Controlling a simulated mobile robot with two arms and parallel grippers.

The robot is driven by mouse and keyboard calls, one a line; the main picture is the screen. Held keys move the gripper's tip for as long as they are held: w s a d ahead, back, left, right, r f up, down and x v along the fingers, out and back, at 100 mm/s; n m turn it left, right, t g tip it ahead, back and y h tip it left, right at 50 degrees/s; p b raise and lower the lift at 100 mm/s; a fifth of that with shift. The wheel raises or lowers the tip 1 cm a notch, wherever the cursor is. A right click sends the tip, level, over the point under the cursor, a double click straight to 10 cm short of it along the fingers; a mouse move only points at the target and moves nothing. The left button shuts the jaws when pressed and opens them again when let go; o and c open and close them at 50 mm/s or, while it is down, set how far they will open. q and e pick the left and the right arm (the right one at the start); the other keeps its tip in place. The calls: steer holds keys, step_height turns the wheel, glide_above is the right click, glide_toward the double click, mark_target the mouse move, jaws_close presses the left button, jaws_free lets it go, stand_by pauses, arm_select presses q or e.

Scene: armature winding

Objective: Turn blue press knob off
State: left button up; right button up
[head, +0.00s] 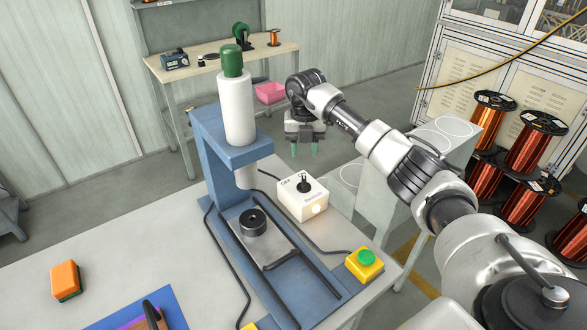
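The blue press (232,155) stands on the table, with a white cylinder and green cap (232,60) on top. A white control box (303,203) sits just right of the press. Its black knob (304,184) stands upright on the top face; small markings beside it are too small to read surely. My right gripper (304,150) points down above and behind the knob, apart from it. Its two green fingertips are spread with nothing between them. My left gripper is not in view.
A yellow box with a green button (366,261) sits at the table's right edge. Black cables run along the press. An orange sponge (66,280) lies at left. Copper wire spools (528,150) stand at right. A workbench (215,47) is behind.

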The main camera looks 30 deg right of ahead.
steer(key=p, duration=0.1)
glide_above(304, 180)
steer(key=f, duration=0.5)
steer(key=shift+s+f, duration=0.25)
steer(key=f, duration=0.4)
steer(key=shift+w+f, duration=0.2)
steer(key=shift+f, duration=0.25)
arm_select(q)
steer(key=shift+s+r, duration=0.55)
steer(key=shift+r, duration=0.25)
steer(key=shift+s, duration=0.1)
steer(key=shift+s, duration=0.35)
arm_select(e)
jaws_close()
